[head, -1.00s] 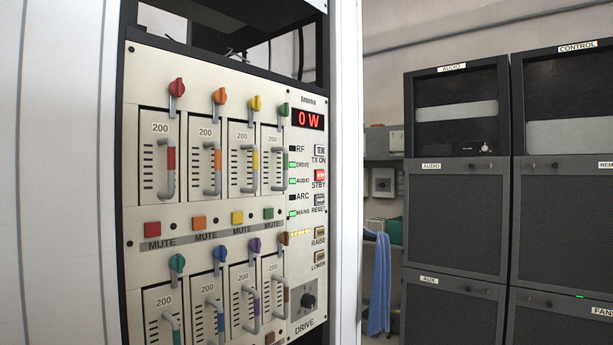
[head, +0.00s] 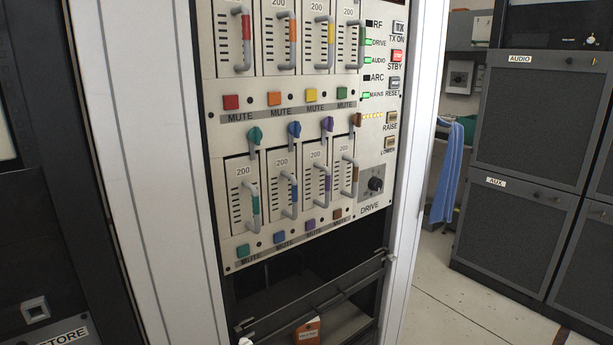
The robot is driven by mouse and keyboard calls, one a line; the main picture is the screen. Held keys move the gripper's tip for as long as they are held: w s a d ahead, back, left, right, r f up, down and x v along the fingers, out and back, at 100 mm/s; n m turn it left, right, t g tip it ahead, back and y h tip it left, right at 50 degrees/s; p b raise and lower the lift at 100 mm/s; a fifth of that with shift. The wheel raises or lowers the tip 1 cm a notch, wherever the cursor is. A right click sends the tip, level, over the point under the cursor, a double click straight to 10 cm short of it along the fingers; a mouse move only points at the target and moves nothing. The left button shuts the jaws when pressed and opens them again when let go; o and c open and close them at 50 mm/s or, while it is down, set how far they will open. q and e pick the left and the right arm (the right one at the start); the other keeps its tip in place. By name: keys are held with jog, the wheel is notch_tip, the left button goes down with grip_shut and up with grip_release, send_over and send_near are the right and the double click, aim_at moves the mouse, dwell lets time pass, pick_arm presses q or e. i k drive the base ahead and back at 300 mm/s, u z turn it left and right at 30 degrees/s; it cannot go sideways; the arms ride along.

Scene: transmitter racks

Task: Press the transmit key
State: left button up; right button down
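The transmitter panel (head: 290,220) fills the middle of the head view, a cream rack front with handled modules and coloured mute buttons. At its upper right is the grey key marked TX (head: 399,28), labelled TX ON. Below it are the red STBY key (head: 397,56), which looks lit, and the grey RESET key (head: 394,82). The DRIVE, AUDIO and MAINS lamps are green; the RF and ARC lamps are dark. The power display is out of the frame. Neither of my grippers is in view.
A white rack frame stands on both sides of the panel. Below the panel is an open bay with a bar (head: 320,295) and an orange tag (head: 307,330). A blue cloth (head: 447,172) hangs at right, beside dark cabinets (head: 520,130). Bare floor (head: 430,290) lies between.

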aim_at(400, 26)
jog(key=z, duration=1.7)
jog(key=i, duration=1.15)
jog(key=u, duration=2.8)
